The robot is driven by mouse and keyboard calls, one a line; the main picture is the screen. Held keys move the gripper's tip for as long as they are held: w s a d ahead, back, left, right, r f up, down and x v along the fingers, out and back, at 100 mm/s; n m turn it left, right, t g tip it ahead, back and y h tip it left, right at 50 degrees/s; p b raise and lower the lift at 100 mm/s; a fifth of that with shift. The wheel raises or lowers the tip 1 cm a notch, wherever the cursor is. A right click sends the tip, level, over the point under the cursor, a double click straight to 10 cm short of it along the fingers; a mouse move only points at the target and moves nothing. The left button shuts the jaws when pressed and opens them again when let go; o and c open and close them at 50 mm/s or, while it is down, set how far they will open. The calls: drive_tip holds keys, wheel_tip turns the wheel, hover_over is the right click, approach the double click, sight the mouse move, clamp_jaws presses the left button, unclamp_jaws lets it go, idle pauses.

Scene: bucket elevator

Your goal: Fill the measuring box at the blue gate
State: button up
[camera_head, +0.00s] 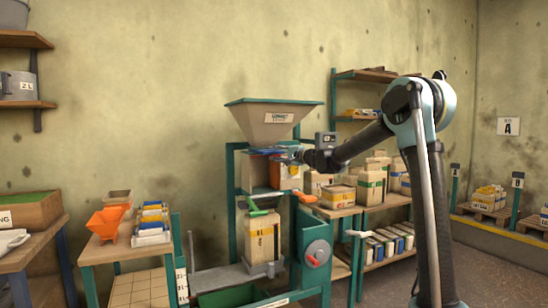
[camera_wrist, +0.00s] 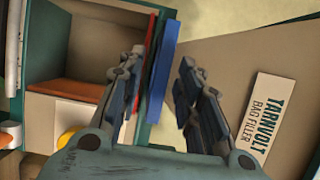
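In the wrist view the blue gate (camera_wrist: 163,65) stands edge-on between my two fingers. My gripper (camera_head: 293,153) is at the gate's right end; in the wrist view my gripper (camera_wrist: 162,62) has its fingers apart, one on each side of the plate. The left finger looks close to the plate, and contact cannot be told. The measuring box (camera_head: 255,170) sits below the gate in the teal frame. An open, tan-walled compartment (camera_wrist: 85,48) shows beside the gate; no fill is visible in it.
A paper bag (camera_head: 262,238) stands under the filler, with a green lever (camera_head: 257,209) above it. Shelves of bags and boxes (camera_head: 370,184) stand behind my arm. An orange funnel (camera_head: 105,222) is on the left table.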

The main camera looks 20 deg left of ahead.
drive_tip(key=shift+x, duration=1.1)
clamp_jaws()
drive_tip(key=s+d, duration=0.3)
drive_tip(key=shift+s+d, duration=0.1)
drive_tip(key=shift+s, duration=0.3)
unclamp_jaws()
